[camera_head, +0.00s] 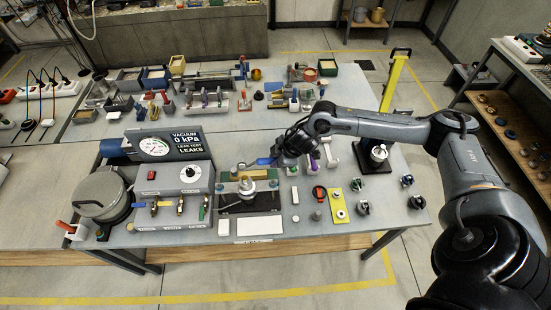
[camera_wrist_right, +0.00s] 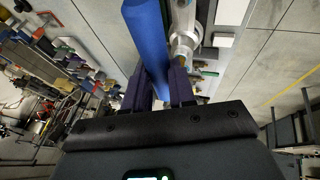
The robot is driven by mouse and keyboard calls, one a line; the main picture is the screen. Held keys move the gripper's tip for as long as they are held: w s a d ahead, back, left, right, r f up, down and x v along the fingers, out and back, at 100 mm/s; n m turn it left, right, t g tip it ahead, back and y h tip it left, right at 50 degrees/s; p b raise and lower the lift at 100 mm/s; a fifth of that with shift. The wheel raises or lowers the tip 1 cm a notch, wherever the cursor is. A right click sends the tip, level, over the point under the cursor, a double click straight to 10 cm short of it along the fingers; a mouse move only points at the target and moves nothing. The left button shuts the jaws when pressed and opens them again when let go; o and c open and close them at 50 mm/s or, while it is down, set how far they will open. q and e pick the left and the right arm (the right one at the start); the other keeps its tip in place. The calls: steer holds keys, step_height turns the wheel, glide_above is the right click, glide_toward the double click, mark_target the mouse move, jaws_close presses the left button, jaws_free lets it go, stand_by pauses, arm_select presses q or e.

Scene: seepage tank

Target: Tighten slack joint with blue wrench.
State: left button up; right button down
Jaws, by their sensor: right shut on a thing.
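My right gripper (camera_head: 280,157) reaches in from the right over the bench and is shut on the blue wrench (camera_head: 263,161). The wrench points left, toward the fitting assembly (camera_head: 246,185) with brass and metal parts on a dark base plate. Whether the wrench's jaw touches the joint is too small to tell. In the right wrist view the blue handle (camera_wrist_right: 146,35) runs up from my right gripper's fingers (camera_wrist_right: 165,88). A pale metal fitting (camera_wrist_right: 184,38) shows just right of it. My left gripper is not in view.
The vacuum gauge box (camera_head: 165,145) and control box (camera_head: 165,178) stand left of the assembly, with a round metal pot (camera_head: 102,195) further left. A yellow plate (camera_head: 338,206) and several small fittings lie to the right. Trays and tools fill the back bench.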

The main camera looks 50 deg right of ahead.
steer(key=shift+r+p, duration=0.2)
steer(key=shift+p, duration=0.2)
step_height(320, 180, down, 3)
steer(key=shift+f+b, duration=0.2)
steer(key=shift+b, duration=0.95)
step_height(320, 180, down, 3)
steer(key=shift+r+b, duration=0.15)
steer(key=shift+b, duration=0.6)
steer(key=shift+p, duration=0.35)
steer(key=shift+p, duration=0.3)
